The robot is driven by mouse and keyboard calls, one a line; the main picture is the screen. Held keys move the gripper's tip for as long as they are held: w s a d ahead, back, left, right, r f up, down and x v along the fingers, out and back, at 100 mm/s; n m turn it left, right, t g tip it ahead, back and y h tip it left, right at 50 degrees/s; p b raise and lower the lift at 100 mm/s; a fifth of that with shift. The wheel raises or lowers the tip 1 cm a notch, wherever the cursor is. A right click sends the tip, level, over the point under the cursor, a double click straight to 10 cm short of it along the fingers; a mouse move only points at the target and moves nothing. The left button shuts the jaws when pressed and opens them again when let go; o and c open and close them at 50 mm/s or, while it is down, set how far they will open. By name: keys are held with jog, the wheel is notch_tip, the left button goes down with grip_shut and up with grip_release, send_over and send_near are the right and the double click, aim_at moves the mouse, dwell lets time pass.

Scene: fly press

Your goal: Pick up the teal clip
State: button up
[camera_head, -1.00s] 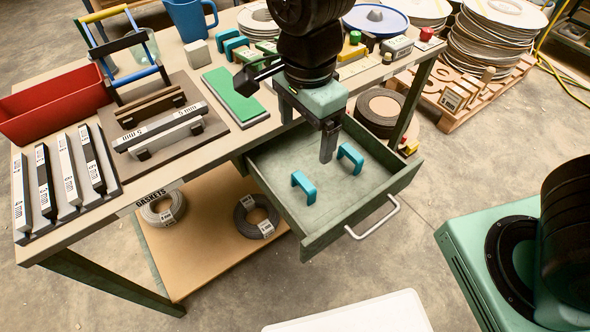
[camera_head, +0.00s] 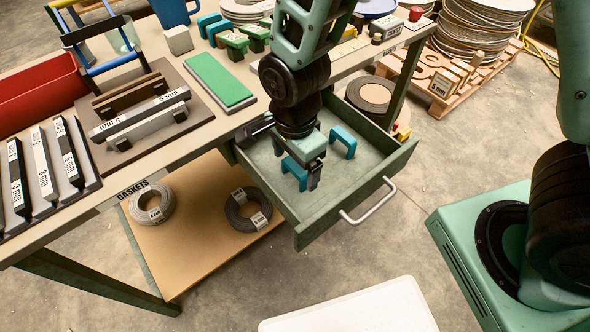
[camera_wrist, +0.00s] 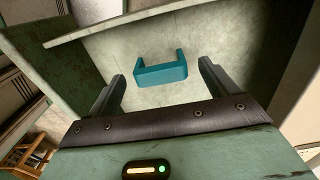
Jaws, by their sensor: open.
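Two teal clips lie in the open green drawer (camera_head: 372,183), standing like small arches on its floor. The left teal clip (camera_head: 293,174) is partly covered by my gripper (camera_head: 299,166), which hangs just over and beside it. The other teal clip (camera_head: 344,139) is to the right and further back, clear of the gripper. In the wrist view one teal clip (camera_wrist: 161,74) shows in the gap between and beyond the two fingers of my gripper (camera_wrist: 162,82). The fingers are apart and empty. I cannot tell the exact height gap to the clip.
Gasket coils (camera_head: 248,210) lie on the shelf below.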

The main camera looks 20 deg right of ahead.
aim_at(295, 166)
notch_tip(295, 166, down, 3)
jog(key=shift+f, duration=0.15)
jog(key=shift+c, duration=0.3)
jog(key=c, duration=1)
